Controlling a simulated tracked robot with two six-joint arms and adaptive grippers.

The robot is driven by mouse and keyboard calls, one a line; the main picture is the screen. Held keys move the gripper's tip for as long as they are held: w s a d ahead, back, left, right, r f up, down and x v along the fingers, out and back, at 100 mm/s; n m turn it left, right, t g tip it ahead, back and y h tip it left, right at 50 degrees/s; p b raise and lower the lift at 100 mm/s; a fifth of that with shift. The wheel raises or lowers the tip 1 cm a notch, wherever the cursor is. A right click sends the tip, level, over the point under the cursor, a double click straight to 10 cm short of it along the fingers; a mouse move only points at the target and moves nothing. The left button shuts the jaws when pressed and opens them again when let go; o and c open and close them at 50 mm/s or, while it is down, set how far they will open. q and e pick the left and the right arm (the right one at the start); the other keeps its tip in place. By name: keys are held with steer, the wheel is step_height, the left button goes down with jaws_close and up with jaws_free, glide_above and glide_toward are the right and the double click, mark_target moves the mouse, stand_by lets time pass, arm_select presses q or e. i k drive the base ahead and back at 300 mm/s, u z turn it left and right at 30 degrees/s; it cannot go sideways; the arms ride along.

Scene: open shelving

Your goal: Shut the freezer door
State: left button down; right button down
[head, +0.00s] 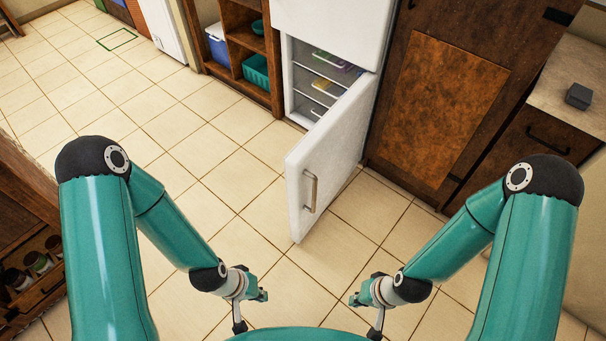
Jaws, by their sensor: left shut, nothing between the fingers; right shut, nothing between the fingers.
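The white freezer door (330,158) stands wide open, swung out toward me from its hinge side on the right. Its metal handle (310,192) is on the face toward me, near the free edge. The freezer compartment (298,82) shows shelves with a few flat items on them. My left gripper (262,296) is shut and empty, in front of and to the left of the door. My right gripper (355,300) is shut and empty, in front of and to the right of the door's near edge. Neither touches the door.
Open wooden shelving (245,50) with a blue-and-white cooler (217,50) and teal bins (256,72) stands left of the freezer. A brown wooden cabinet (450,95) is to the right. A dark shelf unit (25,240) is at the near left. The tiled floor (200,150) is clear.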

mark_target(317, 168)
steer(key=u, duration=0.2)
steer(key=i, duration=1)
steer(key=z, duration=0.8)
